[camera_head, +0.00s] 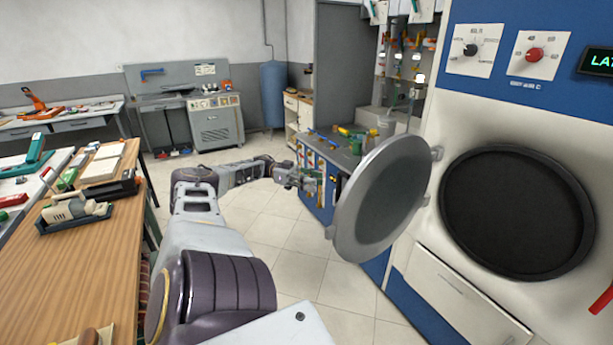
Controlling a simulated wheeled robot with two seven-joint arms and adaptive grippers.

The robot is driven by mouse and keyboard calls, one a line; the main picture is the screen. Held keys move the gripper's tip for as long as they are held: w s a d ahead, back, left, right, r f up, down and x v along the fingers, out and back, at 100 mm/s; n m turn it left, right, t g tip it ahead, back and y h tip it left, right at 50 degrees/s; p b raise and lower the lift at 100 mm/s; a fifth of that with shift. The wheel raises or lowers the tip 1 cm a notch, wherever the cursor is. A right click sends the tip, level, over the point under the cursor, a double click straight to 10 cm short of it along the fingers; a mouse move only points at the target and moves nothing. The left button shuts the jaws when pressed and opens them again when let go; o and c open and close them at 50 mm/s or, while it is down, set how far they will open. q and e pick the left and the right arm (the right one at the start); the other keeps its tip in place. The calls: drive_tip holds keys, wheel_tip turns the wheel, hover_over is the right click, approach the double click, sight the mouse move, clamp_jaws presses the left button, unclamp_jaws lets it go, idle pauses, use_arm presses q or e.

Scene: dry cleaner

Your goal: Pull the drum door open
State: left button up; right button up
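The round grey drum door (382,198) stands swung wide open, out from the front of the white and blue machine. The dark drum opening (517,212) with its black rim is uncovered to its right. Hinge pieces show on the door's right side, and a small tab sticks out at its lower left edge. My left arm reaches forward from the bottom, and my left gripper (308,181) is just left of the door's rim. Its fingers are small and partly lost against the cabinet behind, so I cannot tell whether they are open or touch the door. My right gripper is out of view.
A wooden table (112,235) with tools stands at the left. A blue-sided cabinet (318,182) with bottles on top stands behind the door. A grey bench unit (216,124) is at the back wall. Tiled floor (275,230) is clear between table and machine.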

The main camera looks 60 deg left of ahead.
use_arm(q)
drive_tip(key=shift+v, duration=1.1)
drive_tip(key=shift+s+a, duration=0.1)
drive_tip(key=shift+m, duration=0.4)
